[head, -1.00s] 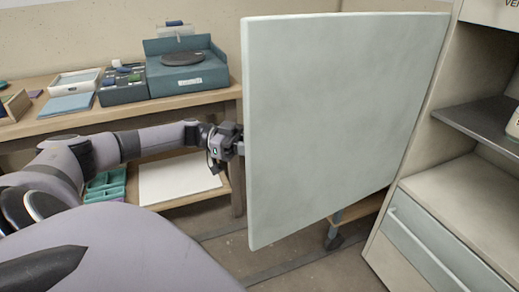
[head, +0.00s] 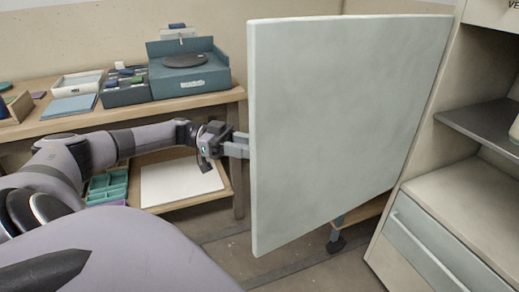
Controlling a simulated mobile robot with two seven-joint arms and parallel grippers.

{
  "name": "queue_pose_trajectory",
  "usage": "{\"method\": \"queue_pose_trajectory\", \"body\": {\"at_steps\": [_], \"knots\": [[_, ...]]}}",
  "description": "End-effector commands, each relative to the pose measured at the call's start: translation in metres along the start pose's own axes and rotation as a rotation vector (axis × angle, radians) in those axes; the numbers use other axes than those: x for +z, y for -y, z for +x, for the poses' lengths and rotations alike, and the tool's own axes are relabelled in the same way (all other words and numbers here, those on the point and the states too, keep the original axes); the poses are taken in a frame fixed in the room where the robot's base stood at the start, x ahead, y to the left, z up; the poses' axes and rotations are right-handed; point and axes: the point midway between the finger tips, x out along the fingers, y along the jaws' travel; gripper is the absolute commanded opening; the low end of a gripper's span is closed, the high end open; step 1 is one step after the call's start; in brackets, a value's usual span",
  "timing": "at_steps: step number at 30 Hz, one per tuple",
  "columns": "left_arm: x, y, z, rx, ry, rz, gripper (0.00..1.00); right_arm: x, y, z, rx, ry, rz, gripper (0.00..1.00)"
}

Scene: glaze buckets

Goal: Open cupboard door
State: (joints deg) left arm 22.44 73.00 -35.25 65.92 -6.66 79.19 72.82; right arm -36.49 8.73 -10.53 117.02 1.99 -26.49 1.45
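The cupboard door (head: 345,125) is a pale grey-green panel. It stands swung wide open from the cupboard (head: 440,190) on the right, whose inside is exposed. My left gripper (head: 242,145) is at the door's free left edge. Its two fingers show apart, reaching toward the far side of the door, and look open. The fingertips and any door handle are hidden behind the panel, so I cannot tell if they touch. My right gripper is out of view.
A wooden workbench (head: 60,124) with trays and a blue turntable box (head: 189,75) stands at the back left.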

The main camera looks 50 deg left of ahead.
Motion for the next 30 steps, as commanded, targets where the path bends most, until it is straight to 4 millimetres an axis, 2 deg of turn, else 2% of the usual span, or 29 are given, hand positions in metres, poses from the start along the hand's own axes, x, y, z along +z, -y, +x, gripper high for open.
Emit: {"method": "queue_pose_trajectory", "body": {"at_steps": [3, 9, 30], "knots": [[0.0, 0.001, -0.019, -0.003, 0.0, 0.001, 0.38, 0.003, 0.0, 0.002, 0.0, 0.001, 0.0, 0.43], [-0.001, 0.0, -0.033, 0.0, -0.002, 0.002, 0.38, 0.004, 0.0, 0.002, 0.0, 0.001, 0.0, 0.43], [-0.001, 0.0, -0.034, 0.0, -0.002, 0.002, 0.38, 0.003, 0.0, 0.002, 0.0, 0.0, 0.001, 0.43]]}}
